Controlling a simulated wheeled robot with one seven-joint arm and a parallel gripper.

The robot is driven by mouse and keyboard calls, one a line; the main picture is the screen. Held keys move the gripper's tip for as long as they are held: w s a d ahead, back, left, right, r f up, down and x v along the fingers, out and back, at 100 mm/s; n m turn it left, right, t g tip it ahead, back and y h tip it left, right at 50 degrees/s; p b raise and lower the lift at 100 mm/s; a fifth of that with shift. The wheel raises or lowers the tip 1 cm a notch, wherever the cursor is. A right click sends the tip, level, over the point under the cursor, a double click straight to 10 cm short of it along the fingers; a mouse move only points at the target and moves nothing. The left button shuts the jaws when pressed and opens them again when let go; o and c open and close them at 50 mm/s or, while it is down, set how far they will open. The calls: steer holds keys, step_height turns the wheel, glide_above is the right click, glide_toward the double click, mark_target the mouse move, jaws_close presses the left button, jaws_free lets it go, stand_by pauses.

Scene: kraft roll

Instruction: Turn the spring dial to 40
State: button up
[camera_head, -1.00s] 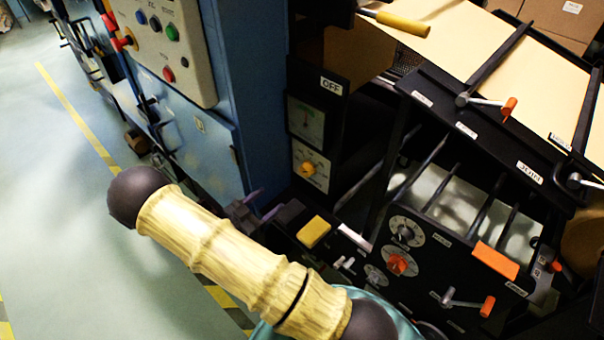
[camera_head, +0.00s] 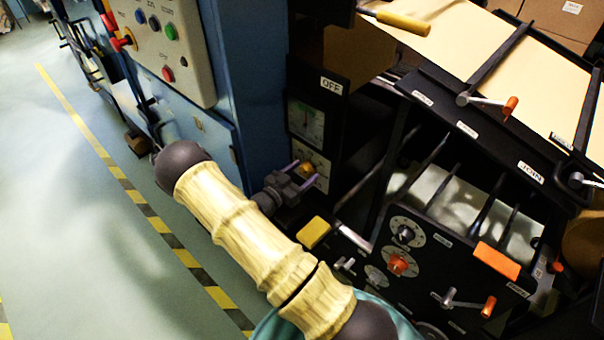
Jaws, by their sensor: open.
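A small dial with a yellow knob (camera_head: 306,169) sits on a pale plate on the dark upright panel, below a gauge with a green mark. My gripper (camera_head: 300,175) is open at this dial, its two fingers on either side of the knob in the picture. I cannot tell whether they touch it. The gripper and fingers hide much of the dial's scale.
An OFF label (camera_head: 331,86) is above the gauge (camera_head: 306,121). A yellow block (camera_head: 314,232) lies below my gripper. A crank with an orange handle (camera_head: 488,306) juts from the lower panel. A blue cabinet (camera_head: 245,90) stands left; floor beyond it is open.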

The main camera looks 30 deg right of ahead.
steer(key=c, duration=1)
steer(key=shift+o, duration=0.2)
